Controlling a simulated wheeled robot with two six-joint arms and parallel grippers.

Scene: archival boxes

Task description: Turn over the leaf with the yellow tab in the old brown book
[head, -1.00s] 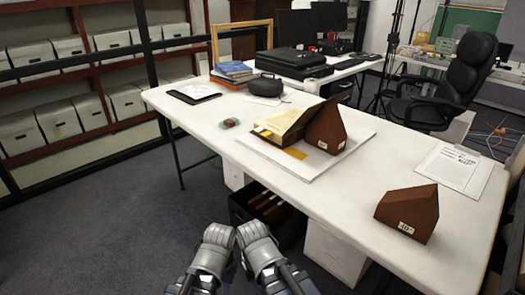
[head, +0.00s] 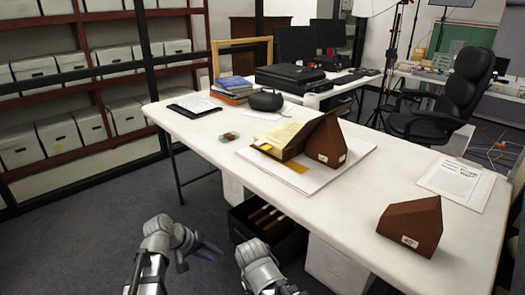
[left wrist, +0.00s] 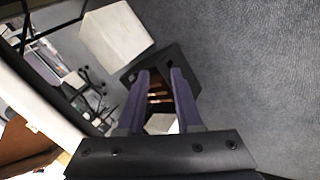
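The old brown book (head: 291,151) lies open on a white board (head: 318,177) on the table. Its pale pages face up, and its right side leans against a brown wedge (head: 328,143). A yellow tab (head: 266,147) shows at the front left edge of the pages. My left gripper (head: 208,249) is in front of the table, over the floor, well away from the book. In the left wrist view its two purple fingers (left wrist: 163,75) are apart with nothing between them. My right arm's end (head: 258,265) is in front of the table; its fingers do not show.
A second brown wedge (head: 411,224) stands at the table's right front. A printed sheet (head: 456,181) lies behind it. A small round item (head: 229,136) lies left of the book. A black crate (head: 268,226) is under the table. The table's front left part is clear.

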